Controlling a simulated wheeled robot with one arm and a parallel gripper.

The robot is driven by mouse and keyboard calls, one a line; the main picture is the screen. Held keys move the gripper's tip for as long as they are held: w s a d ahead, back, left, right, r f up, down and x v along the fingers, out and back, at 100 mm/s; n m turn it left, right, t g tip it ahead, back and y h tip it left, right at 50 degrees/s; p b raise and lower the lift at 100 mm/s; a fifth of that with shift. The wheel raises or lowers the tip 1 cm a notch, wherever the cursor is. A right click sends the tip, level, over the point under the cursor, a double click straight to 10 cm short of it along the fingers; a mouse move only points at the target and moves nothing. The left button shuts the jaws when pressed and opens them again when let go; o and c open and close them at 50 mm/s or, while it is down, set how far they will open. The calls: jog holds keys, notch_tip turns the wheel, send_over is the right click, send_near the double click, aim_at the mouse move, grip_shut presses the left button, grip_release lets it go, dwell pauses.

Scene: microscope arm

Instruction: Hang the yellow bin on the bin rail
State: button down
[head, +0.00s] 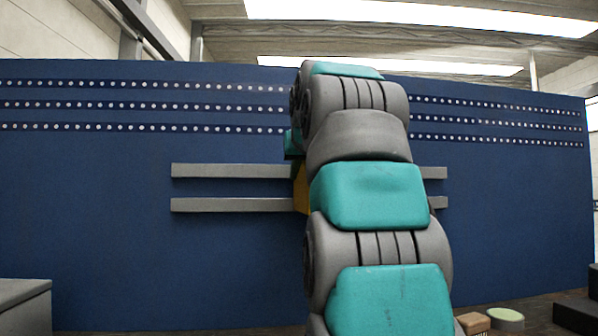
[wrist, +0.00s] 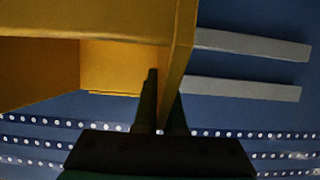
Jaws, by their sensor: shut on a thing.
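The yellow bin (wrist: 110,18) fills the upper left of the wrist view. My gripper (wrist: 163,98) is shut on one wall of the bin, with a dark finger on each side of it. In the head view only a thin strip of the bin (head: 301,189) shows at the left edge of my arm, level with the rails. The bin rail is two grey horizontal bars, an upper one (head: 230,171) and a lower one (head: 230,205), on the blue panel. Both bars also show right of the bin in the wrist view (wrist: 245,88). Whether the bin touches them I cannot tell.
The blue panel (head: 100,240) spans the view, with rows of pale dots above the rails. A grey box (head: 25,305) stands at lower left. A small brown block (head: 473,323), a pale green round thing (head: 505,317) and dark blocks (head: 577,314) sit at lower right.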

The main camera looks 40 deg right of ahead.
aim_at(305, 164)
jog(key=c, duration=0.9)
grip_release()
jog(key=shift+s+r, duration=0.1)
jog(key=v, duration=0.6)
jog(key=shift+s+a+r, duration=0.15)
jog(key=shift+s+r, duration=0.05)
jog(key=shift+s, duration=0.05)
jog(key=shift+s+a+r, duration=0.15)
jog(key=shift+s+a, duration=0.05)
jog(key=shift+s, duration=0.2)
